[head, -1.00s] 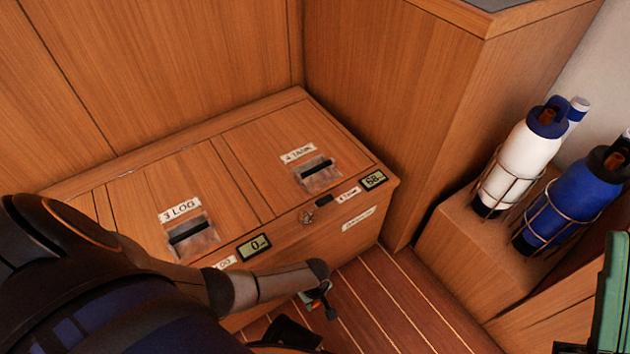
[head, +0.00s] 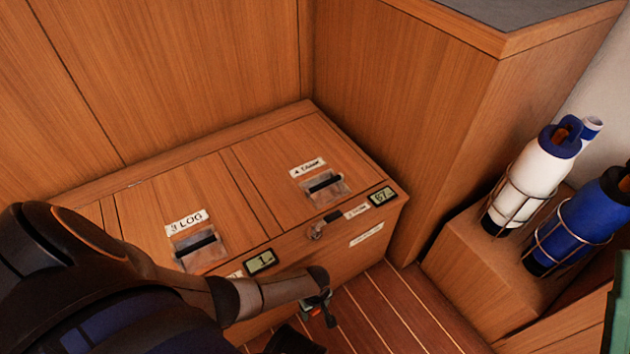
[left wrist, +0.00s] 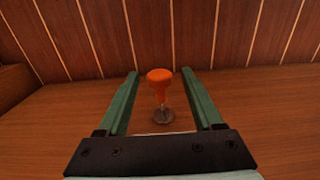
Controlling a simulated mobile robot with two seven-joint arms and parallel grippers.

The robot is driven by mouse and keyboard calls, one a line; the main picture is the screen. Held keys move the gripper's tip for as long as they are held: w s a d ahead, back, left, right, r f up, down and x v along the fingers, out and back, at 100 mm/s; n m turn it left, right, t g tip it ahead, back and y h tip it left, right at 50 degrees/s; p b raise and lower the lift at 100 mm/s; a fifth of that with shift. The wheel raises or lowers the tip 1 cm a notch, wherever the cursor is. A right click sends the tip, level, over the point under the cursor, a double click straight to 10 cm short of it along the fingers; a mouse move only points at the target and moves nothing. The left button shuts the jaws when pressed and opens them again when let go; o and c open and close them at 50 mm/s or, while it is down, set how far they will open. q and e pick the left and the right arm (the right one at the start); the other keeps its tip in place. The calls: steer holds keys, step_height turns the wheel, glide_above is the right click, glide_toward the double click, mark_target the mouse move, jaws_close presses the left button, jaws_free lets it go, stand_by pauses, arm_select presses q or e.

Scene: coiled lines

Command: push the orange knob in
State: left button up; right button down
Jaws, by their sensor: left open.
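The orange knob (left wrist: 159,76) stands on a short metal stem from a dark round base on a wooden face in the left wrist view. My left gripper (left wrist: 161,73) is open, with one green finger on each side of the knob and a visible gap to both. In the head view my left gripper (head: 318,304) is small and partly hidden behind my own arm, at the front of the wooden locker (head: 290,268). The knob cannot be made out clearly there.
The locker top has two lids with recessed handles, labelled 3 LOG (head: 186,222) and 4 (head: 307,167). Small displays (head: 260,262) and a latch (head: 316,230) sit along its front edge. White (head: 540,165) and blue (head: 572,225) bottles stand in wire holders at right. The striped floor (head: 400,310) is clear.

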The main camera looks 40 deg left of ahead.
arm_select(q)
steer(key=shift+r, duration=0.1)
step_height(320, 180, up, 12)
steer(key=p, duration=1)
steer(key=shift+r, duration=0.15)
arm_select(e)
step_height(320, 180, up, 8)
steer(key=w+d+m+h, duration=0.1)
steer(key=h, duration=0.1)
steer(key=shift+w+d+t, duration=0.15)
steer(key=shift+w+t, duration=0.15)
steer(key=shift+f, duration=0.1)
